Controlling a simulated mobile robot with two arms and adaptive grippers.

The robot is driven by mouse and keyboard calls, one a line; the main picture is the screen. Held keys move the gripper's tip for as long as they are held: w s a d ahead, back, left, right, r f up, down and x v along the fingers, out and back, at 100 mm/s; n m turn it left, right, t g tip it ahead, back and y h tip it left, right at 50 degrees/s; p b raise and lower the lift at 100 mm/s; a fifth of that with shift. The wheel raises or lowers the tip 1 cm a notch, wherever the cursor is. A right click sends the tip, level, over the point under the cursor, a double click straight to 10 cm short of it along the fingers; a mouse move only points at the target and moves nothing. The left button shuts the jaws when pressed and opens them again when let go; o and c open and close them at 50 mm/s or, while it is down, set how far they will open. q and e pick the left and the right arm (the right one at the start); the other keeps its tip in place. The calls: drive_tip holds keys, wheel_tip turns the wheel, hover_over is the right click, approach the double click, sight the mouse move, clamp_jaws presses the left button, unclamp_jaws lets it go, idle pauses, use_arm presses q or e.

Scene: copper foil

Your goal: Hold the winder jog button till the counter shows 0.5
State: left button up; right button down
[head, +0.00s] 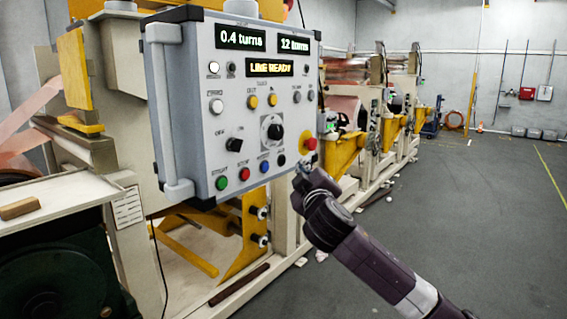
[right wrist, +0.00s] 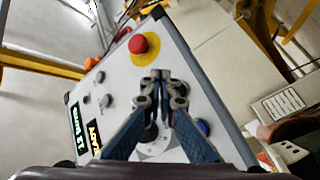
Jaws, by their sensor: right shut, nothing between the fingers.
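The grey control panel (head: 190,110) hangs at centre left in the head view. Its counter (head: 241,38) reads 0.4 turns. A black button (head: 281,160) sits at the right end of the lower button row; its label is too small to read, so I cannot tell if it is the jog button. My right gripper (head: 299,174) is at the panel's lower right, beside that button. In the right wrist view its fingers (right wrist: 161,76) are shut and empty over the panel face, hiding what lies behind them. I cannot tell if they touch it. My left gripper is not in view.
A red emergency stop (head: 310,144) on yellow is close above my right gripper. Green (head: 222,183), red (head: 244,174) and blue (head: 265,166) buttons line the panel's bottom. Another display (head: 270,68) reads LINE READY. Open grey floor (head: 470,200) lies to the right.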

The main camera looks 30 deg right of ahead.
drive_tip(key=shift+s+d, duration=0.2)
drive_tip(key=shift+s, duration=0.3)
drive_tip(key=shift+s+d, duration=0.2)
drive_tip(key=shift+s, duration=0.25)
